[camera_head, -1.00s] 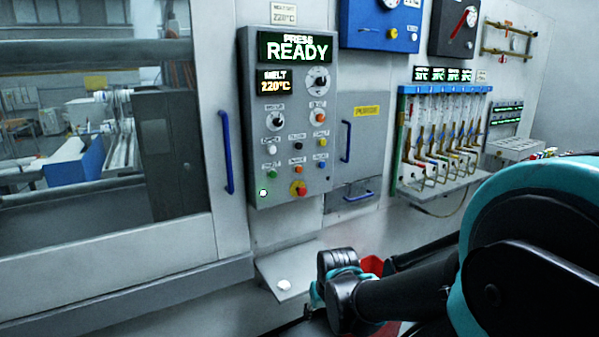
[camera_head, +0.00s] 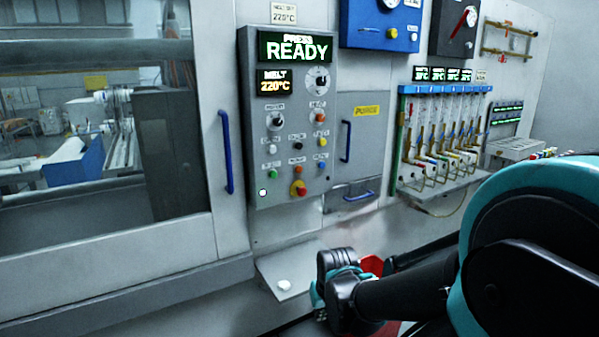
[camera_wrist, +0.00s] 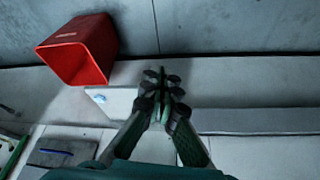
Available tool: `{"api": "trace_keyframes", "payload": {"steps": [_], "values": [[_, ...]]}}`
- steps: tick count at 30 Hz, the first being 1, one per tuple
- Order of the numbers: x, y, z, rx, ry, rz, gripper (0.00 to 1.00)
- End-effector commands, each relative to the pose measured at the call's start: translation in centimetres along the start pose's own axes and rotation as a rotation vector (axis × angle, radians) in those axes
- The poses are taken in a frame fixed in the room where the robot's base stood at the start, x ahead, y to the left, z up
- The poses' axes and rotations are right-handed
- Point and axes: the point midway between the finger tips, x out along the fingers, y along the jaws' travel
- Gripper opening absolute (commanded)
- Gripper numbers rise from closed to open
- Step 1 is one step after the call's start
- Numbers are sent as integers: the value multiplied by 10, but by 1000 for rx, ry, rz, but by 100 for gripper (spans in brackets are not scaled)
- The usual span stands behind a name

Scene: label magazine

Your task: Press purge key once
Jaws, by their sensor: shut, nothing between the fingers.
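The grey control panel (camera_head: 290,115) stands upright in the middle of the head view, with a READY display at its top. Below its knobs are small coloured keys, including a white key (camera_head: 272,149), a black key (camera_head: 297,146), a green key (camera_head: 272,174), an orange key (camera_head: 298,170) and a blue key (camera_head: 321,167). Their labels are too small to read, so I cannot tell which is the purge key. My gripper (camera_wrist: 163,80) is shut and empty in the wrist view, apart from the panel. In the head view my arm is low, right of the small shelf; the fingertips are not clear.
A red stop knob (camera_head: 299,189) sits low on the panel. A shelf (camera_head: 303,262) projects below. A red bin (camera_wrist: 88,48) is at upper left in the wrist view.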

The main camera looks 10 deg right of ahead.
Motion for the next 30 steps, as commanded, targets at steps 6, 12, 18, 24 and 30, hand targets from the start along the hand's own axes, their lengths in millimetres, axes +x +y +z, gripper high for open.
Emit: {"api": "trace_keyframes", "payload": {"steps": [6, 12, 18, 24, 30], "values": [[0, 0, 0, 0, 0, 0, 0], [0, 0, 0, 0, 0, 0, 0], [0, 0, 0, 0, 0, 0, 0], [-1, 0, -5, 4, 3, -3, 0], [-10, -1, -53, 51, 37, -33, 0]]}}
